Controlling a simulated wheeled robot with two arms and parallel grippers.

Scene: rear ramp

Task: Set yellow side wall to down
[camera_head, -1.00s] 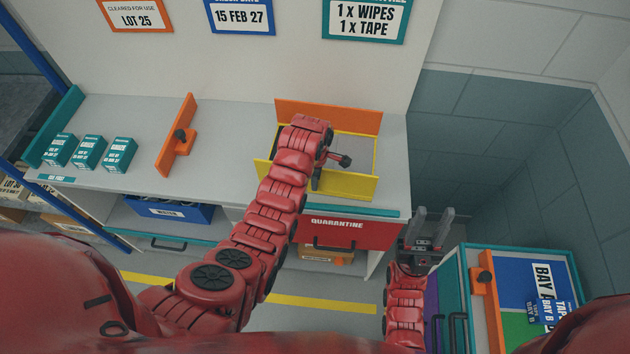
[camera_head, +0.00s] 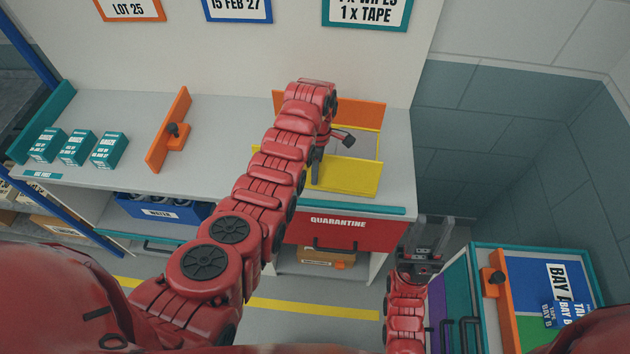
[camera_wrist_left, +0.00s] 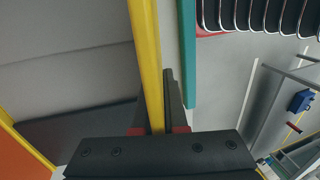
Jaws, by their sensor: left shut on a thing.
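The yellow side wall (camera_head: 350,178) forms the front of a bay on the grey counter and looks close to upright; its left part is hidden behind my left arm. My left gripper (camera_head: 316,168) is shut on its upper edge. In the left wrist view the yellow side wall (camera_wrist_left: 147,60) runs as a strip between the fingers of my left gripper (camera_wrist_left: 163,115); the far finger is mostly hidden. My right gripper (camera_head: 434,222) is open and empty, right of the red quarantine drawer.
An orange panel (camera_head: 360,112) stands behind the bay. An orange divider (camera_head: 170,130) with a dark knob and several teal boxes (camera_head: 78,147) are on the counter at left. The red quarantine drawer (camera_head: 340,232) is below. A teal-edged cart (camera_head: 530,252) stands at right.

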